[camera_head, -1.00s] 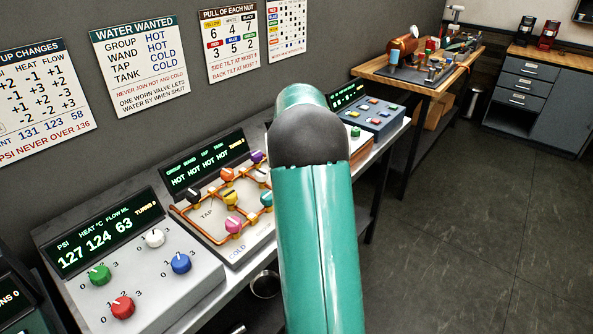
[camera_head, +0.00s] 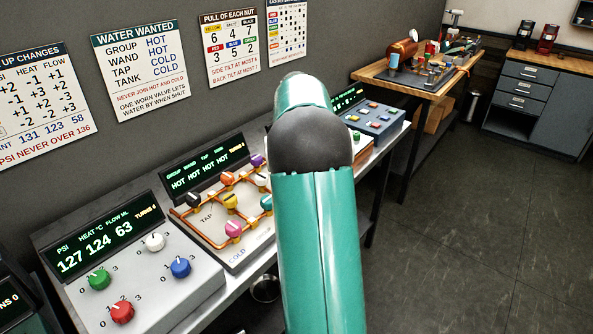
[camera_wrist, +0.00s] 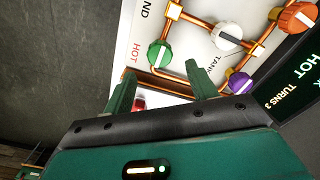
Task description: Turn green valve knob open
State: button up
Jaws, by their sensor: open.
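The green valve knob (camera_wrist: 158,52) shows in the wrist view, on copper pipes near the word HOT, with a white bar across its face. In the head view my arm hides it. My gripper (camera_wrist: 161,84) is open. Its two fingers reach toward the panel just below the green knob in the picture, and the knob is not between them. Whether a finger touches the panel, I cannot tell. The white knob (camera_wrist: 227,37), orange knob (camera_wrist: 293,20) and purple knob (camera_wrist: 240,82) sit to the right of it. The purple one is close to the right finger.
The valve panel's display (camera_head: 205,166) reads HOT four times. A dial panel with another green knob (camera_head: 100,278) stands to its left. A blue button panel (camera_head: 375,125) lies beyond my arm. A small red thing (camera_wrist: 138,103) shows between the fingers. Floor on the right is clear.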

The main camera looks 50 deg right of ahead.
notch_tip(320, 180, up, 8)
dwell(0.7)
jog(key=s+a+r+n+t, duration=0.1)
jog(key=s+a+r+n, duration=0.15)
jog(key=a, duration=0.95)
jog(key=s+a+r+n+t, duration=0.2)
jog(key=a+r, duration=0.1)
jog(key=a, duration=0.8)
jog(key=s+a+f+n+t, duration=0.1)
jog(key=s+a+f+n, duration=0.2)
jog(key=s+a, duration=0.4)
jog(key=s+a+f+n+t, duration=0.1)
jog(key=s+a+f+n, duration=0.2)
jog(key=a, duration=0.7)
jog(key=s+f, duration=0.2)
jog(key=s, duration=0.2)
jog(key=shift+s+a+f+t, duration=0.15)
jog(key=shift+s+a+t, duration=0.15)
jog(key=shift+s, duration=0.1)
